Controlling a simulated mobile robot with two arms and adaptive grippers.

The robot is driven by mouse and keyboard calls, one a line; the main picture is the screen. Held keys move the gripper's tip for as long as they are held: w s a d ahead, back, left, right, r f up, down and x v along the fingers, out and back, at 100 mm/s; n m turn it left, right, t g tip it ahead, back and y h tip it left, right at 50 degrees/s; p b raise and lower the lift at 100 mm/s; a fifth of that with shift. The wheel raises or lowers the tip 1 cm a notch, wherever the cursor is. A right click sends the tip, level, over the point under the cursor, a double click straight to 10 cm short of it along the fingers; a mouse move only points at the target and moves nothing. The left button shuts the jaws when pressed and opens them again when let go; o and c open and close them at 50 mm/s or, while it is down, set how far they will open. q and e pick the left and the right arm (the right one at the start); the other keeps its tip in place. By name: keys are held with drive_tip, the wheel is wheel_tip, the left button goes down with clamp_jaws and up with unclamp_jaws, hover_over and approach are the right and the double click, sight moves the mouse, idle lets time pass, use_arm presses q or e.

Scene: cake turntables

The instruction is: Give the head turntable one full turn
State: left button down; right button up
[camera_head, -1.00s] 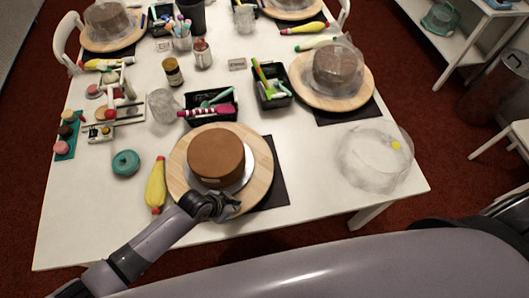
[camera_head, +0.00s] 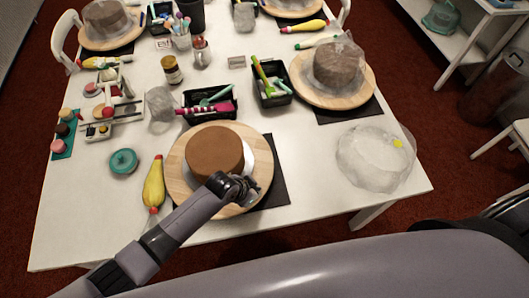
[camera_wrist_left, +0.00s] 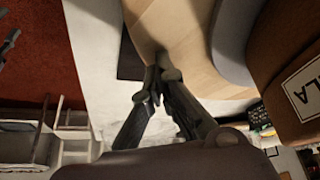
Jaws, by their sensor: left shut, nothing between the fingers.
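The head turntable (camera_head: 180,183) is a round wooden disc at the near end of the table, on a dark mat. A brown cake (camera_head: 214,152) sits on it on a pale board; a labelled part of the cake also shows in the left wrist view (camera_wrist_left: 270,70). My left gripper (camera_head: 248,187) is shut and empty over the near right part of the disc, beside the cake. In the left wrist view its fingertips (camera_wrist_left: 158,74) are at the wooden turntable (camera_wrist_left: 190,45), near its edge; I cannot tell if they touch. My right gripper is not in view.
A yellow piping bag (camera_head: 153,184) lies left of the turntable. Black trays (camera_head: 210,104) of tools stand behind it. A clear dome (camera_head: 375,158) lies at the right. Another turntable (camera_head: 350,98) with a covered cake stands further back.

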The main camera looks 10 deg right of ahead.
use_arm(q)
drive_tip(key=shift+w+d, duration=0.1)
drive_tip(key=shift+d, duration=0.1)
wheel_tip(320, 180, up, 3)
drive_tip(key=p, duration=0.3)
drive_tip(key=shift+a+f, duration=0.1)
drive_tip(key=shift+a, duration=0.1)
drive_tip(key=s+a, duration=0.1)
drive_tip(key=a, duration=0.2)
drive_tip(key=s+a, duration=0.3)
drive_tip(key=a, duration=0.2)
drive_tip(key=shift+s+a, duration=0.35)
drive_tip(key=w+a, duration=0.1)
drive_tip(key=a, duration=0.2)
drive_tip(key=w+a, duration=0.1)
drive_tip(key=a, duration=0.2)
drive_tip(key=w+a, duration=0.1)
drive_tip(key=a, duration=0.2)
drive_tip(key=shift+w+a+b, duration=0.25)
drive_tip(key=shift+b, duration=0.05)
